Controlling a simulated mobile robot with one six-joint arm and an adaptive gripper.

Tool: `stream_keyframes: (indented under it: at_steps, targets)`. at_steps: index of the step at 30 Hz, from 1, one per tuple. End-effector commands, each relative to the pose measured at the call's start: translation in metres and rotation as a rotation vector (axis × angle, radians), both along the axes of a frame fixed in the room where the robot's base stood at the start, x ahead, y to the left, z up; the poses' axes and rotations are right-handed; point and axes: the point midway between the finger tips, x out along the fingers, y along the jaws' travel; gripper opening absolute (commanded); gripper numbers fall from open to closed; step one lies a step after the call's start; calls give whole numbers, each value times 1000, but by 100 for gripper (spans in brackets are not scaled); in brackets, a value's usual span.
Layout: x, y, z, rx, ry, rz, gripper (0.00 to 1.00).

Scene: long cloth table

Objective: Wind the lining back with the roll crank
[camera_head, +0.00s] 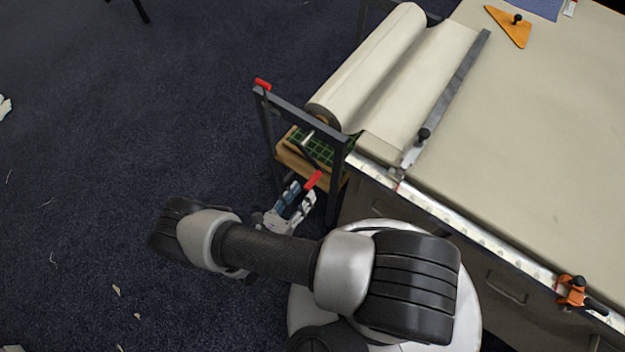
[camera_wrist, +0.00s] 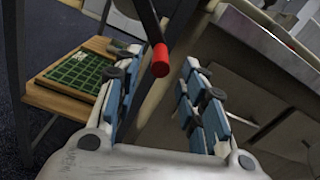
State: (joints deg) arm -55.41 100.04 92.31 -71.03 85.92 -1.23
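The roll crank is a dark arm with a red handle (camera_head: 313,180) at the near end of the roll stand, below the roll. In the wrist view the red handle (camera_wrist: 160,60) points towards me, just beyond and between my fingertips. My gripper (camera_head: 293,203) is open, its blue-padded fingers (camera_wrist: 160,85) spread with nothing between them that I can see held. The cream lining roll (camera_head: 372,62) lies in the dark stand at the table's left end. A strip of lining (camera_head: 428,85) runs from it onto the table, under a long metal bar (camera_head: 450,95).
A wooden shelf with a green gridded mat (camera_wrist: 82,76) sits beneath the roll. A red-tipped lever (camera_head: 263,84) tops the stand's left post. An orange clamp (camera_head: 575,292) grips the table edge, and an orange triangle (camera_head: 512,28) lies far back. Carpet at left is mostly clear.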

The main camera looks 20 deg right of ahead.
Motion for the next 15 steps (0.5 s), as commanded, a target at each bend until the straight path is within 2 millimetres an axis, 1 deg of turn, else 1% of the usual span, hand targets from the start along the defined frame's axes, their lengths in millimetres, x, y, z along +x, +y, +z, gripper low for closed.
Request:
stream_keyframes:
  at_steps: [1,6,9,15]
  targets:
    - [6,-11,0,-2,2,-7,38]
    - [23,-34,0,-1,0,-5,38]
    - [30,-43,0,-1,0,-4,38]
    - [36,-50,0,0,0,0,38]
